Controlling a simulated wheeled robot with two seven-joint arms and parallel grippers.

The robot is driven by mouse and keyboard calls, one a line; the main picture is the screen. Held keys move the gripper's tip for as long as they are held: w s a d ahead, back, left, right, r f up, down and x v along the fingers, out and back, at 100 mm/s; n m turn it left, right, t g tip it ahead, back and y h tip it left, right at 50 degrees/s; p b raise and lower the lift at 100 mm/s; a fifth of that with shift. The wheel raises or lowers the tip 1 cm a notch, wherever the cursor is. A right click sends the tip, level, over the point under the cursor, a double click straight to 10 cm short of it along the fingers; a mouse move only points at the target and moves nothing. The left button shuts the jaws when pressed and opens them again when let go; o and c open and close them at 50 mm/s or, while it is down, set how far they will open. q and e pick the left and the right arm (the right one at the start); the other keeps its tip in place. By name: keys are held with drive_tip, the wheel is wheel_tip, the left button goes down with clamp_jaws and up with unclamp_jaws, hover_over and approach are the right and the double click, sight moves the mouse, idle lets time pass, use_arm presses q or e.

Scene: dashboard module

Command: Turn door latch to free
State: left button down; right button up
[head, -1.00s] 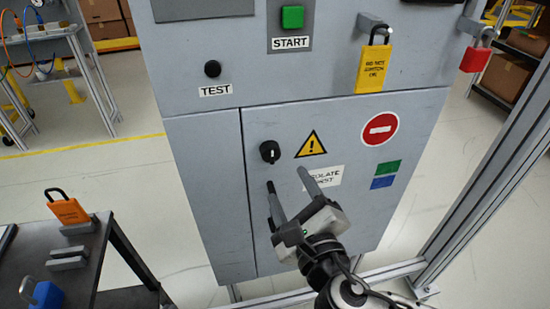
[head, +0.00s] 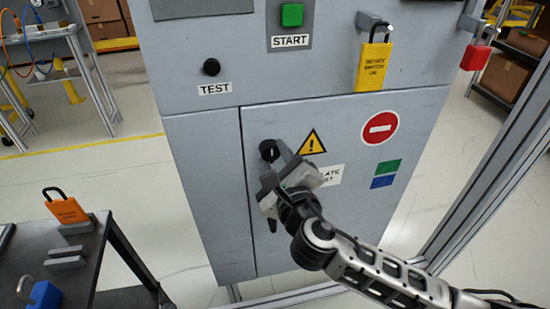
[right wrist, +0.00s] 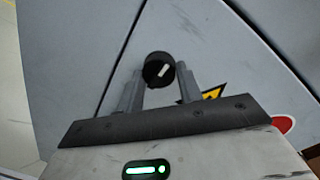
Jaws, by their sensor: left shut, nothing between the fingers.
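The door latch is a round black knob (head: 269,150) with a white pointer mark, on the grey cabinet's lower door near its left edge. In the right wrist view the knob (right wrist: 158,69) is in clear sight, its white mark slanting up to the right. My right gripper (head: 274,163) is at the knob, and its fingers partly cover it in the head view. In the right wrist view my right gripper (right wrist: 159,80) is open, one finger on each side of the knob. I cannot tell whether the fingers touch it. My left gripper is not in view.
The door carries a warning triangle (head: 312,142), a red no-entry sign (head: 380,128) and a partly covered label. Above are the TEST button (head: 211,67), START button (head: 292,15) and a yellow padlock (head: 373,66). A dark table (head: 85,275) with padlocks stands at left; a metal frame post (head: 490,165) stands right.

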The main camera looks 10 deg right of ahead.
drive_tip(key=shift+c, duration=0.7)
